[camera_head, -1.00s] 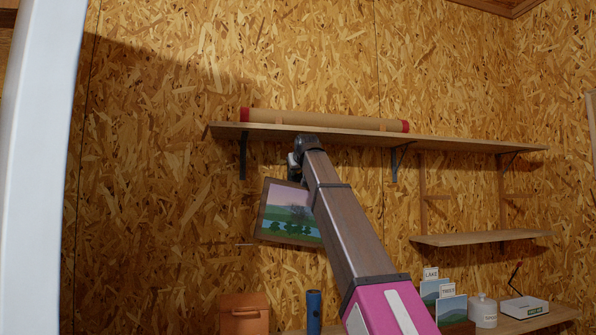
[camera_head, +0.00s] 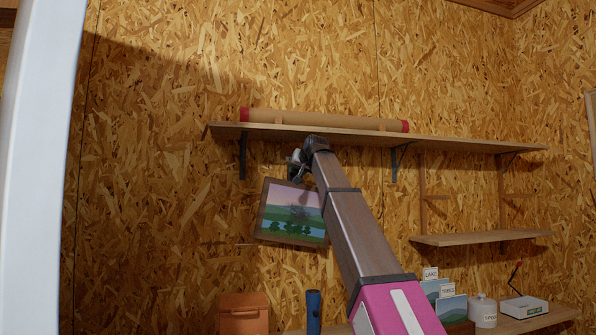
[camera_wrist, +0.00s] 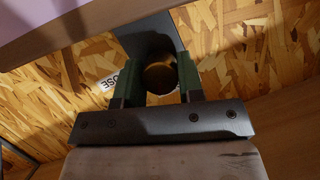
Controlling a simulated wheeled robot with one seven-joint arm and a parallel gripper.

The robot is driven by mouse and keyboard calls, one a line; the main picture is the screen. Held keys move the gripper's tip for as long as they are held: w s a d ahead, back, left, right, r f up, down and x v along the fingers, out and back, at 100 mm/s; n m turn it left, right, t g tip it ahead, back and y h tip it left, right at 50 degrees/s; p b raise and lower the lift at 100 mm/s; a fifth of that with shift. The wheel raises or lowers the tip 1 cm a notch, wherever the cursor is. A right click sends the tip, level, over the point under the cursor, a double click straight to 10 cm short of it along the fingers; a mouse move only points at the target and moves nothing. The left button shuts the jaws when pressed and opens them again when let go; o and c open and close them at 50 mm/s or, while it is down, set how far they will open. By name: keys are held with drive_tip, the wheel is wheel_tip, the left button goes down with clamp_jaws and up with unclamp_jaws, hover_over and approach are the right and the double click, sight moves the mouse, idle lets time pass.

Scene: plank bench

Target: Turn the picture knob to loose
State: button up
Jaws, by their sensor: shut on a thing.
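The picture (camera_head: 292,212), a landscape with a lake in a wooden frame, hangs tilted on the wall. My gripper (camera_head: 296,166) is just above its top edge, below the upper shelf. In the wrist view, my gripper's (camera_wrist: 156,72) two green-sided fingers are shut on a round brass-coloured knob (camera_wrist: 160,79). A white label (camera_wrist: 115,80) ending in "OSE" lies left of the left finger, its start hidden or turned away. The frame's edge (camera_wrist: 60,28) crosses the upper left.
A long shelf (camera_head: 460,144) carrying a cardboard tube (camera_head: 330,121) runs just above my gripper. A smaller shelf (camera_head: 485,239) is to the right. Below stand an orange box (camera_head: 244,313), a blue cylinder (camera_head: 313,312), cards (camera_head: 452,308) and a white jar (camera_head: 483,311).

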drive_tip(key=m+y, duration=0.3)
drive_tip(key=m, duration=0.1)
drive_tip(key=shift+d+f+m, duration=0.1)
drive_tip(key=shift+f+m, duration=0.05)
drive_tip(key=shift+m, duration=0.15)
drive_tip(key=m+t+y, duration=0.1)
drive_tip(key=m+y, duration=0.1)
drive_tip(key=m, duration=0.2)
drive_tip(key=shift+m, duration=0.3)
idle(0.4)
drive_tip(key=o, duration=0.9)
drive_tip(key=v, duration=1)
drive_tip(key=shift+s+d+f, duration=0.1)
drive_tip(key=shift+s+d, duration=0.2)
